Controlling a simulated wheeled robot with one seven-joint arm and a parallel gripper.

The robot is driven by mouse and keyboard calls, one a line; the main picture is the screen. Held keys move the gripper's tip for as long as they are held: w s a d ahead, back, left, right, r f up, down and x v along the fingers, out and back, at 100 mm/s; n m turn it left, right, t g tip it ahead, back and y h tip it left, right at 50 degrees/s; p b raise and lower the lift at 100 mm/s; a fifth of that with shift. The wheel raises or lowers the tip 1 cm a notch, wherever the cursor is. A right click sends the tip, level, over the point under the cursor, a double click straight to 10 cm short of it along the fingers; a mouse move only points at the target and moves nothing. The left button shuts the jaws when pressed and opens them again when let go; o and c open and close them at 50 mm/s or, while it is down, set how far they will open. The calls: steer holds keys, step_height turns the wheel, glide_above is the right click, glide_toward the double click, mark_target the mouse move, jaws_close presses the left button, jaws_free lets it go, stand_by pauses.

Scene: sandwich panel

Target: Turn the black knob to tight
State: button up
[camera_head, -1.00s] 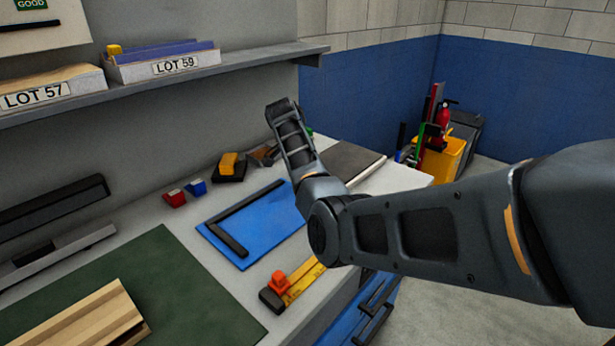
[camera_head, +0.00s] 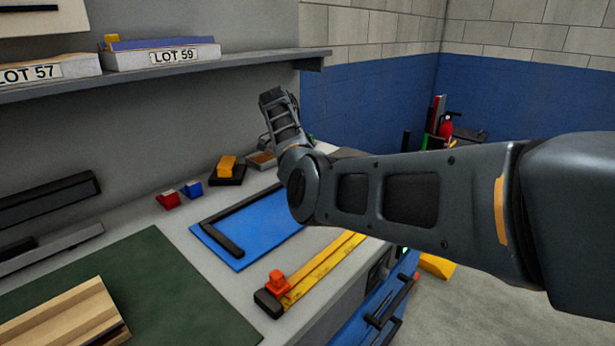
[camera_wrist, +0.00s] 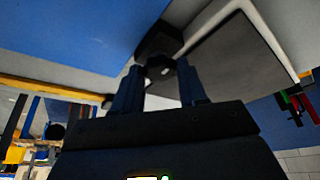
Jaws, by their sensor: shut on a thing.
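In the wrist view my gripper (camera_wrist: 163,76) has its two dark fingers on either side of a small dark knob (camera_wrist: 159,68), and it is shut on it. The knob sits against a black block (camera_wrist: 158,42) between the blue mat and a dark grey panel (camera_wrist: 228,62) with a pale edge. The fingers partly cover the knob, and I cannot read any tight mark or its turn angle. In the head view my arm hides the gripper, the knob and most of the panel.
The blue mat (camera_head: 240,253) carries a black L-shaped square (camera_head: 222,240). An orange-knobbed yellow rule (camera_head: 322,268) lies at the bench front. Red (camera_head: 168,200) and blue (camera_head: 193,189) blocks stand behind the mat. A shelf (camera_head: 230,67) runs above.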

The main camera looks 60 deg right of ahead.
stand_by(0.5)
steer(key=o, duration=1.1)
steer(key=shift+c, duration=0.2)
steer(key=v, duration=0.7)
steer(key=shift+r+b, duration=0.4)
steer(key=shift+b, duration=0.05)
steer(key=shift+w, duration=0.1)
